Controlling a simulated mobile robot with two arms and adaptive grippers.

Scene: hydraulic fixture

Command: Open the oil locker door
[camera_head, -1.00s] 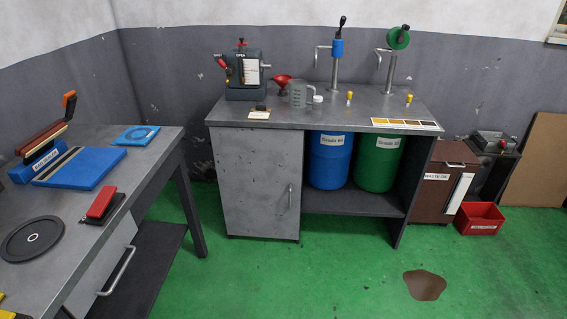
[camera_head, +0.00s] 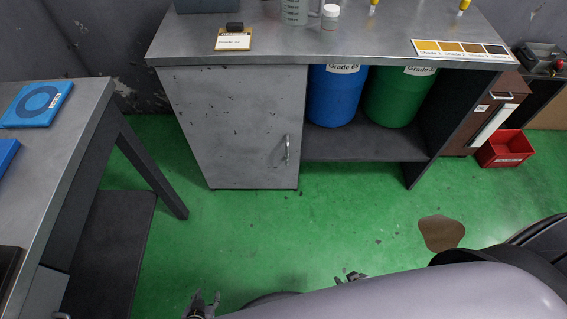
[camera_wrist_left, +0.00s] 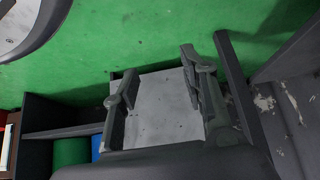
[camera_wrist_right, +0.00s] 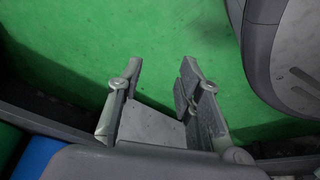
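The oil locker door (camera_head: 240,125) is the grey, scuffed front panel under the left part of the workbench, and it is shut. Its small metal handle (camera_head: 286,150) stands upright near the door's right edge. My left gripper (camera_head: 201,304) is at the bottom of the head view, and my right gripper (camera_head: 350,276) is to its right. Both are apart from the door. In the left wrist view my left gripper (camera_wrist_left: 158,62) is open and empty, with the grey locker (camera_wrist_left: 165,108) beyond its fingers. In the right wrist view my right gripper (camera_wrist_right: 160,66) is open and empty.
The workbench top (camera_head: 370,35) overhangs the door. Blue (camera_head: 335,95) and green (camera_head: 395,97) drums stand on the open shelf at right. Another table (camera_head: 60,130) is at left. A brown puddle (camera_head: 441,233) lies on the floor. Green floor before the door is clear.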

